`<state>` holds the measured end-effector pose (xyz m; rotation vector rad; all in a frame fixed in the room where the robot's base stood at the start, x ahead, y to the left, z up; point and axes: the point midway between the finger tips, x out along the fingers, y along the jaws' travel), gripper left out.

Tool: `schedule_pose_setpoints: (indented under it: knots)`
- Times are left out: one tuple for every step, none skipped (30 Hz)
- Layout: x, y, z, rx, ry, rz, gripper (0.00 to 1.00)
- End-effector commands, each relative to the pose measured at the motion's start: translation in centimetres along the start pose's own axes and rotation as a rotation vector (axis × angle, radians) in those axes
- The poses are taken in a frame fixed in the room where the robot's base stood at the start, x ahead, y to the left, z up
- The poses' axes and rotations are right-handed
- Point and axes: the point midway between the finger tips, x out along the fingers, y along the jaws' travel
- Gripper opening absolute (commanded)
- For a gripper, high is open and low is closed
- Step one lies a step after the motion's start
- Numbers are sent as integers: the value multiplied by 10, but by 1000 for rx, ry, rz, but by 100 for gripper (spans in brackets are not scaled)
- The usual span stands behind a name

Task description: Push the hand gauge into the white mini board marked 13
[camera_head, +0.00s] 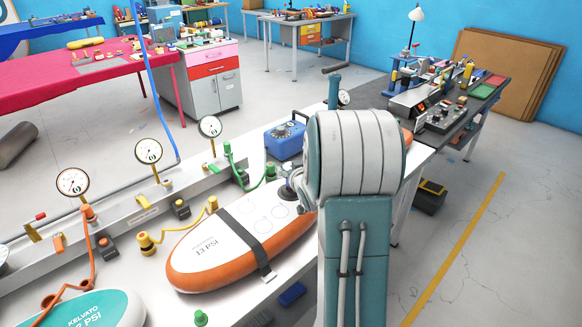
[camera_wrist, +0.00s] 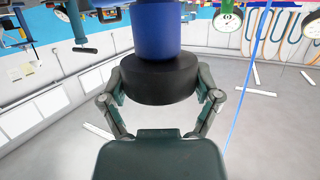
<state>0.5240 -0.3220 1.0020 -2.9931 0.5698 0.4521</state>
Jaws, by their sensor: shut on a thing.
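The white mini board (camera_head: 232,218) with an orange rim lies on the bench in the head view. It reads "13 PSI", and a dark strap crosses it. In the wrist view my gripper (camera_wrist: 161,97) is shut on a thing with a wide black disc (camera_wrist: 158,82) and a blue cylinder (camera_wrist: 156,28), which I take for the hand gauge. The fingers sit on both sides of the black disc. In the head view my arm covers the board's far right end and hides most of the gripper and the held thing. I cannot tell whether it touches the board.
Dial gauges (camera_head: 148,151) on a grey rail stand behind the board. A blue box (camera_head: 285,140) stands beyond it. A teal and white board (camera_head: 95,310) lies at the lower left.

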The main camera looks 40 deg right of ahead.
Motion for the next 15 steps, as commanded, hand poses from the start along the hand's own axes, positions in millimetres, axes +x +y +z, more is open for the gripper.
schedule_pose_setpoints:
  knots:
    - [0,0,1,0,0,0,27]
    - [0,0,2,0,0,0,27]
    - [1,0,2,1,1,0,27]
    - [1,0,3,1,1,0,27]
    - [1,0,3,1,1,0,27]
    - [1,0,4,1,1,0,27]
    - [1,0,5,1,2,0,27]
    - [2,0,5,1,2,0,27]
    - [2,0,6,0,2,0,27]
    - [2,0,6,0,2,0,90]
    - [2,0,6,0,2,0,100]
    - [2,0,6,0,2,0,100]
    - [2,0,6,0,1,0,100]
    - [2,0,6,0,1,0,100]
    - [2,0,6,0,1,0,100]
